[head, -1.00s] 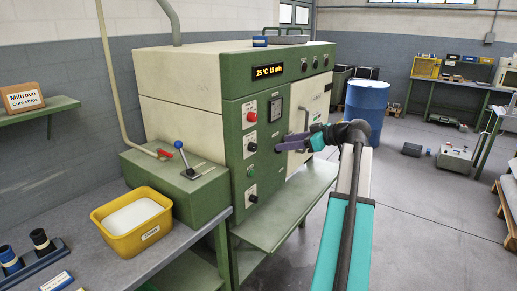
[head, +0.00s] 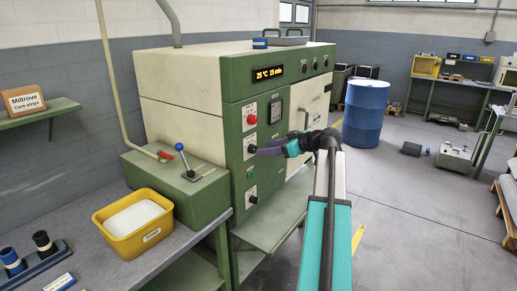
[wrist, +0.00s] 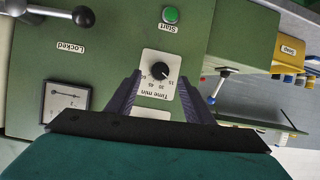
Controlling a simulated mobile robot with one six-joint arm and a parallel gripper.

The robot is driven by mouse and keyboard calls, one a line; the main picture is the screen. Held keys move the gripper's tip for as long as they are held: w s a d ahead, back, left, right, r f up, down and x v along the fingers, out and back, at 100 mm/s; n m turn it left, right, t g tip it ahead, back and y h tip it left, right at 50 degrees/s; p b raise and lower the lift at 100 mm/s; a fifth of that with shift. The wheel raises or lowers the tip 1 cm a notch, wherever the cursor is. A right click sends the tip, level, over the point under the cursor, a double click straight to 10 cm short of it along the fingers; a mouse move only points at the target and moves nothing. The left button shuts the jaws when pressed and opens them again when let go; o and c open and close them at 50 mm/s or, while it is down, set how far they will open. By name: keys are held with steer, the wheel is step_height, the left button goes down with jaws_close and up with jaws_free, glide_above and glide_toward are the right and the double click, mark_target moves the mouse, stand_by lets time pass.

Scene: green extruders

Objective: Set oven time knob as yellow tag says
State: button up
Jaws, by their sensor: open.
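The oven (head: 185,85) is a cream and green cabinet; its display (head: 268,73) reads 25 °C 15 min. The black time knob (head: 252,149) is on the green front panel. In the wrist view, turned upside down, the knob (wrist: 160,70) sits on a white "Time min" plate. My gripper (head: 259,152) is close to the panel at the knob. In the wrist view my gripper (wrist: 165,78) is open, its dark fingers on either side of the knob. No contact is visible. The knob's exact pointer direction is hard to tell. I cannot make out a yellow tag.
A green Start button (wrist: 171,15) is close to the time knob. A second knob (head: 252,195) and a red button (head: 251,118) share the panel. A yellow bin (head: 135,222) stands on the left bench. A blue drum (head: 366,112) stands on the right. Open floor lies right of my arm.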

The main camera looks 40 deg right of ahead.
mark_target(255, 150)
steer(key=shift+p+x, duration=0.5)
steer(key=shift+x, duration=2.15)
steer(key=c, duration=1)
steer(key=shift+c, duration=0.2)
